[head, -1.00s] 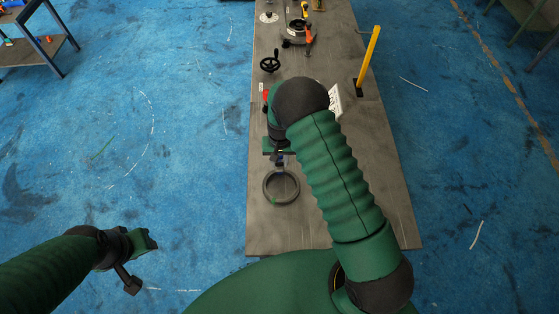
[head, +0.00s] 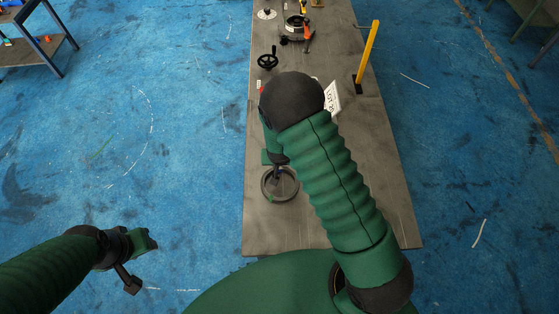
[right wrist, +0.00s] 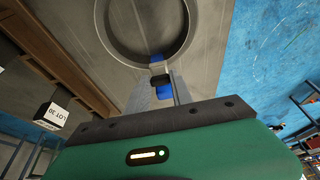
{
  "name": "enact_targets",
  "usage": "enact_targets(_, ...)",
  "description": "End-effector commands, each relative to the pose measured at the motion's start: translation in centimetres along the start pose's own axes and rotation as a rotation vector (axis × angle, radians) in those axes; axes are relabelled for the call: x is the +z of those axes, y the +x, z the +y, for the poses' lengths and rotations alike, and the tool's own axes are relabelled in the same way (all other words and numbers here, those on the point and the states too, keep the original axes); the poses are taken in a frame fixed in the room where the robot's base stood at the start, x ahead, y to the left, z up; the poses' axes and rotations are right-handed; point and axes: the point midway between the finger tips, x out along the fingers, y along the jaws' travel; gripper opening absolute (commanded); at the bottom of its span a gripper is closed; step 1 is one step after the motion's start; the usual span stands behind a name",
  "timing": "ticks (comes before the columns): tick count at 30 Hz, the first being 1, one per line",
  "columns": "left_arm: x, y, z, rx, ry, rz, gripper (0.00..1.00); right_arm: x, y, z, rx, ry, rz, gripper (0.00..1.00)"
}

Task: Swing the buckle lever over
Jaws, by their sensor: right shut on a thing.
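An orange handle (head: 308,39) stands at a round fixture (head: 294,26) at the table's far end in the head view; I cannot tell whether it is the buckle lever. My right gripper (right wrist: 160,83) is low at a grey round dish (head: 266,194), its tips over the dish's near rim in the wrist view. It is shut on a small grey and blue piece (right wrist: 157,60), partly hidden by the fingers. The dish's rim also shows in the wrist view (right wrist: 112,52). My left gripper (head: 138,262) hangs over the floor at the left, its jaws unclear.
The long grey table (head: 345,205) is bare at its near right. A black handwheel (head: 268,60), a yellow post (head: 367,55) and a white lettered block (head: 332,100) stand farther back. My right arm hides part of the table's middle.

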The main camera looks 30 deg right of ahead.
Motion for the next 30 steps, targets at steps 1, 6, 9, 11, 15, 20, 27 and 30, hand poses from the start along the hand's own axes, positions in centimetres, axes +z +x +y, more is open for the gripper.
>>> enact_targets(1, 0.2, 1.0, 0.0, 0.000, 0.000, 0.000, 0.36, 0.8, 0.5, 0.1, 0.003, -0.005, 0.034, 0.00)
enact_targets(6, 0.7, 3.1, 0.0, 0.000, 0.000, 0.000, 0.36, 1.6, 0.6, 0.1, 0.003, -0.006, 0.195, 0.00)
enact_targets(9, 1.1, 4.6, 0.0, 0.000, 0.000, 0.000, 0.36, 1.9, 0.6, 0.1, 0.002, -0.006, 0.292, 0.00)
enact_targets(11, 1.3, 5.6, 0.0, 0.000, 0.000, 0.000, 0.36, 2.2, 0.6, 0.1, 0.002, -0.006, 0.348, 0.00)
enact_targets(15, 1.9, 8.1, 0.0, 0.000, 0.000, 0.000, 0.36, 2.7, 0.7, 0.1, 0.002, -0.007, 0.476, 0.00)
enact_targets(20, 2.5, 10.7, 0.0, 0.000, 0.000, 0.000, 0.36, 3.1, 0.8, 0.1, 0.002, -0.004, 0.605, 0.00)
enact_targets(27, 3.2, 13.5, 0.0, 0.000, 0.000, 0.000, 0.36, 3.4, 0.5, 0.0, 0.001, -0.005, 0.743, 0.00)
enact_targets(30, 3.3, 14.2, 0.0, 0.000, 0.000, 0.000, 0.36, 3.5, 0.4, 0.1, 0.001, -0.003, 0.779, 0.00)
